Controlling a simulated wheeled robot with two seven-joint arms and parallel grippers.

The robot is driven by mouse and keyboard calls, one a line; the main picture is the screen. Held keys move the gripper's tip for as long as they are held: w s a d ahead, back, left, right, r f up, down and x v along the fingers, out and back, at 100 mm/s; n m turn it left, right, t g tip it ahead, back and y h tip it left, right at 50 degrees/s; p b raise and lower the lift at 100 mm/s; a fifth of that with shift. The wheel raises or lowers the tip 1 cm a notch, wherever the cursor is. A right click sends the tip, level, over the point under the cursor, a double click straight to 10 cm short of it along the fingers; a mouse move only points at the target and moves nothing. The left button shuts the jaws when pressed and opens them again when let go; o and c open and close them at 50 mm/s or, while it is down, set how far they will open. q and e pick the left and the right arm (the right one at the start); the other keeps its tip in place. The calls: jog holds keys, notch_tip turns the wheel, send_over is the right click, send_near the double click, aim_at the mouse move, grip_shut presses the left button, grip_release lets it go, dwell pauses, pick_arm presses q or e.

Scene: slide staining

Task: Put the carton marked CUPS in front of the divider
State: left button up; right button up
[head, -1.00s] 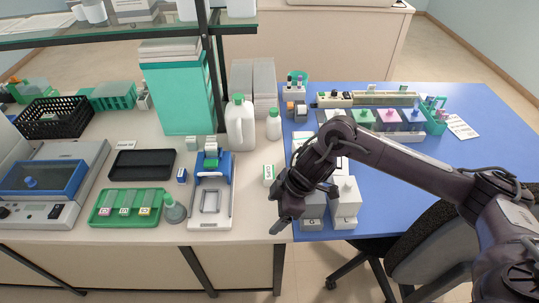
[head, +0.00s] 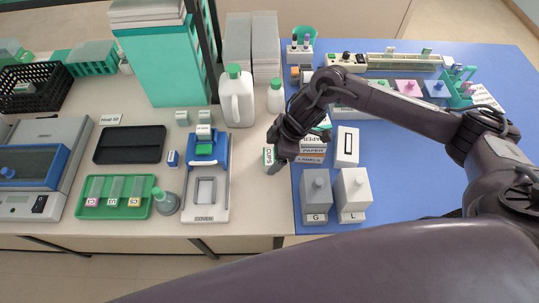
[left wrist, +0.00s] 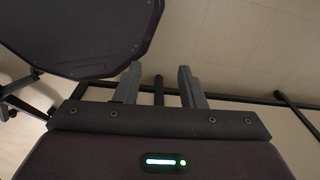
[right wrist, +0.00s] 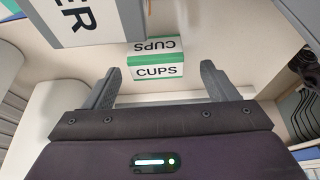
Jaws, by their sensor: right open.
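The CUPS carton (head: 267,158) is a small white and green box standing on the beige bench, just left of the blue surface. My right gripper (head: 272,164) is at the carton in the head view, its fingers partly hidden by the wrist. In the right wrist view the carton (right wrist: 156,69) shows ahead of the open right gripper (right wrist: 160,82), between the fingers in the picture, with no visible grip. My left gripper (left wrist: 158,82) is open and empty over the floor in the left wrist view. I cannot tell which thing is the divider.
A white jug (head: 237,100) and a small bottle (head: 275,97) stand behind the carton. A white and blue device (head: 205,212) stands to its left. Boxes labelled PAPER and LABELS (head: 311,160) and grey blocks (head: 316,190) crowd the right. Some bare bench lies in front.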

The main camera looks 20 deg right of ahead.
aim_at(270, 156)
jog(key=x, duration=0.3)
jog(key=shift+w+d, duration=0.1)
jog(key=shift+w, duration=0.15)
jog(key=c, duration=1.1)
pick_arm(q)
jog(key=shift+w+d+r, duration=0.2)
jog(key=shift+w+r, duration=0.05)
jog(key=shift+w, duration=0.25)
jog(key=shift+w+d+r, duration=0.2)
jog(key=shift+w+r, duration=0.05)
jog(key=shift+w, duration=0.25)
pick_arm(e)
jog(key=shift+c, duration=0.2)
jog(key=shift+r, duration=0.2)
